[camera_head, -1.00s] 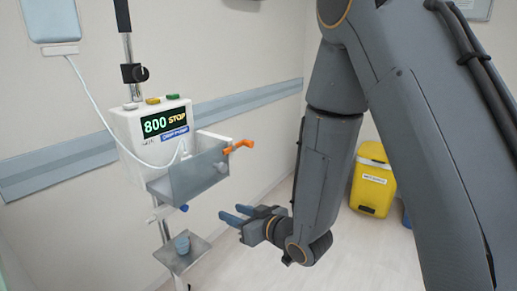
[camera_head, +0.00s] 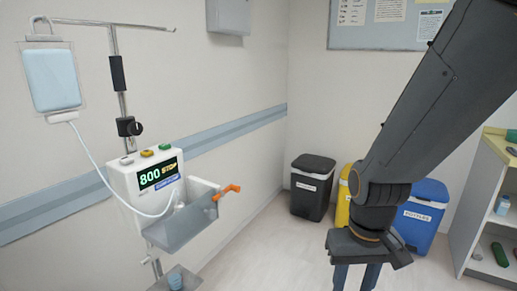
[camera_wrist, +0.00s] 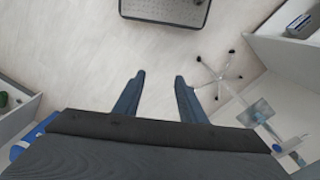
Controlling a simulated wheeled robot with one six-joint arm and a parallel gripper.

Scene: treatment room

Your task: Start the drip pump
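The white drip pump (camera_head: 122,184) hangs on a pole at the left of the head view. Its display (camera_head: 158,173) reads "800 STOP". On its top are a grey-white button (camera_head: 127,160), a yellow button (camera_head: 146,153) and a green button (camera_head: 164,146). A clear tray with an orange lever (camera_head: 226,191) sticks out at its front. A tube runs up to a pale blue bag (camera_head: 52,80). My gripper (camera_head: 357,281) points down at the right, well apart from the pump. In the wrist view its fingers (camera_wrist: 158,82) are spread with only floor between them.
A black bin (camera_head: 311,188), a yellow bin (camera_head: 343,198) and a blue bin (camera_head: 427,208) stand at the back wall. A shelf unit (camera_head: 482,190) is at the right edge. A wheeled stand (camera_wrist: 217,75) shows in the wrist view. Floor between pump and bins is clear.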

